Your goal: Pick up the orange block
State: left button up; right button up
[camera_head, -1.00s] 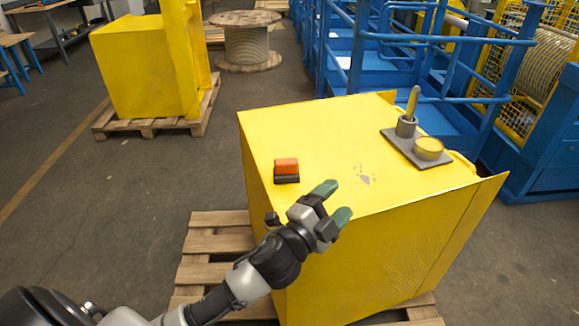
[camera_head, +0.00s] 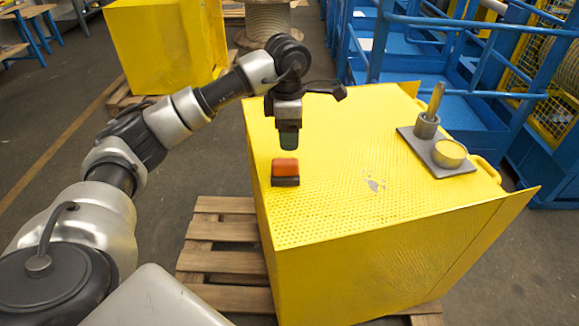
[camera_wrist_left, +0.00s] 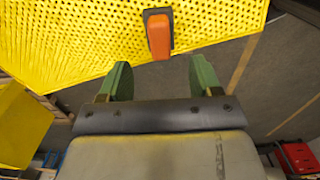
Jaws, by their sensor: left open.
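The orange block (camera_head: 285,168) sits on a dark base near the left edge of the yellow box's top (camera_head: 340,150). In the left wrist view the orange block (camera_wrist_left: 160,33) lies beyond the fingertips, near the yellow edge. My left gripper (camera_head: 289,140) points down above and just behind the block in the head view, apart from it. In the left wrist view my left gripper (camera_wrist_left: 160,78) shows its two green fingers spread with nothing between them. My right gripper is not in view.
A grey plate (camera_head: 420,160) holding an upright peg (camera_head: 436,100) and a round yellow piece (camera_head: 449,153) is at the box's right. Blue railings (camera_head: 450,50) stand behind. A wooden pallet (camera_head: 220,250) lies beneath the box. The top's middle is clear.

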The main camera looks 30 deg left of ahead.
aim_at(285, 161)
pick_arm(q)
jog(key=f, duration=0.5)
jog(key=shift+s+a, duration=0.1)
jog(key=shift+a, duration=0.15)
notch_tip(285, 161, down, 4)
jog(key=shift+s+a+f+p, duration=0.15)
jog(key=shift+p, duration=0.65)
jog(key=shift+f, duration=0.55)
jog(key=c, duration=1.1)
jog(key=shift+r, duration=0.1)
jog(key=shift+r, duration=0.45)
notch_tip(285, 161, up, 3)
jog(key=shift+f+b, duration=0.2)
jog(key=shift+b, duration=0.25)
jog(key=s+d+r, duration=0.3)
jog(key=s+d, duration=0.1)
jog(key=s+d+r+b, duration=0.1)
jog(key=s+d+r, duration=0.3)
jog(key=shift+d+r, duration=0.15)
jog(key=shift+r, duration=0.05)
